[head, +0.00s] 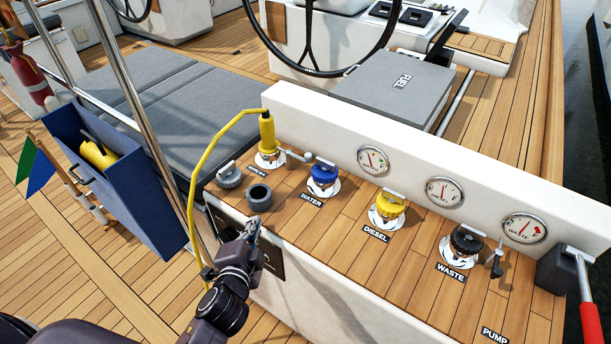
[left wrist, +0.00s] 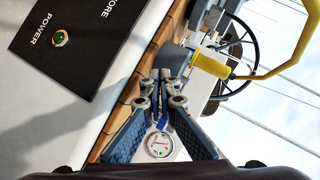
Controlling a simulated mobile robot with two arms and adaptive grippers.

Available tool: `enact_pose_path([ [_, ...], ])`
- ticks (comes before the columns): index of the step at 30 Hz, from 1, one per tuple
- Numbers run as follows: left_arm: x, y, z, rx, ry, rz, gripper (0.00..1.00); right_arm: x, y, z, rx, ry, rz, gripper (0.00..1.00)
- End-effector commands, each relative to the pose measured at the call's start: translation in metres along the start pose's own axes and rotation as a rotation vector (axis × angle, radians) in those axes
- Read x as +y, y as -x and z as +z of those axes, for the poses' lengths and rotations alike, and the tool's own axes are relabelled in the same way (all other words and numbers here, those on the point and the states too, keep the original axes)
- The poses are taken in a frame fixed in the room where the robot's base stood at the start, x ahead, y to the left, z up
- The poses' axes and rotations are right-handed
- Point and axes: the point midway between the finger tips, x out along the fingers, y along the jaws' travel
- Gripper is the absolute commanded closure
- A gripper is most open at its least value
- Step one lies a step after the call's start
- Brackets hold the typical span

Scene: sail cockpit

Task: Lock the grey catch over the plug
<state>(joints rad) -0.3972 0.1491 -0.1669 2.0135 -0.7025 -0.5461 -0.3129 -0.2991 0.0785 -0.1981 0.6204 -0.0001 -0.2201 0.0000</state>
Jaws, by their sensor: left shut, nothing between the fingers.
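The yellow plug (head: 267,133) stands upright in the shore socket at the left end of the teak console, with its yellow cable (head: 196,165) looping left and down. A light grey catch lever (head: 296,157) sticks out to the right of the plug's base, not over the plug. My left gripper (head: 253,227) is shut and empty at the console's front edge, below and in front of the plug, apart from it. In the left wrist view the plug (left wrist: 210,64) lies beyond the closed fingertips (left wrist: 165,80). My right gripper is not in view.
A grey cap (head: 229,176) and a dark grey ring (head: 259,197) sit near the plug. Blue (head: 323,174), yellow (head: 389,207) and black (head: 466,242) fillers stand rightward. A black power panel (left wrist: 75,45) is on the front face. A blue bin (head: 120,190) stands left.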

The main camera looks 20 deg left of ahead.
Motion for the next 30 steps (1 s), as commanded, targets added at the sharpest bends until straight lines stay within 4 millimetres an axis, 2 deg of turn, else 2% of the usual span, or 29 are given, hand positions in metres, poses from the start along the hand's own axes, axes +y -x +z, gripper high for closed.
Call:
enact_pose_path([
  [1, -0.019, 0.0, -0.013, 0.044, -0.062, -0.064, 1.0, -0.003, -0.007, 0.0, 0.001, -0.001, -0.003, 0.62],
  [2, -0.028, 0.001, -0.021, 0.066, -0.103, -0.094, 1.0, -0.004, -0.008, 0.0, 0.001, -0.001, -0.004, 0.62],
  [6, -0.034, -0.004, -0.052, 0.18, -0.279, -0.166, 1.0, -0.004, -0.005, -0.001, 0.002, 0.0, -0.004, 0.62],
  [12, -0.033, -0.004, -0.083, 0.288, -0.447, -0.23, 1.0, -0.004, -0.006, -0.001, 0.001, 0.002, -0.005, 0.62],
  [16, -0.034, -0.008, -0.089, 0.304, -0.469, -0.239, 1.0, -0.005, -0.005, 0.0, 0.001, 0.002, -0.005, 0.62],
  [20, -0.037, -0.022, -0.094, 0.303, -0.468, -0.239, 1.0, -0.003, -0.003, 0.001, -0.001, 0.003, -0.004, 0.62],
  [30, -0.045, -0.078, -0.114, 0.302, -0.465, -0.238, 1.0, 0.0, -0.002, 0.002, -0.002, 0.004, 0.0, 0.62],
])
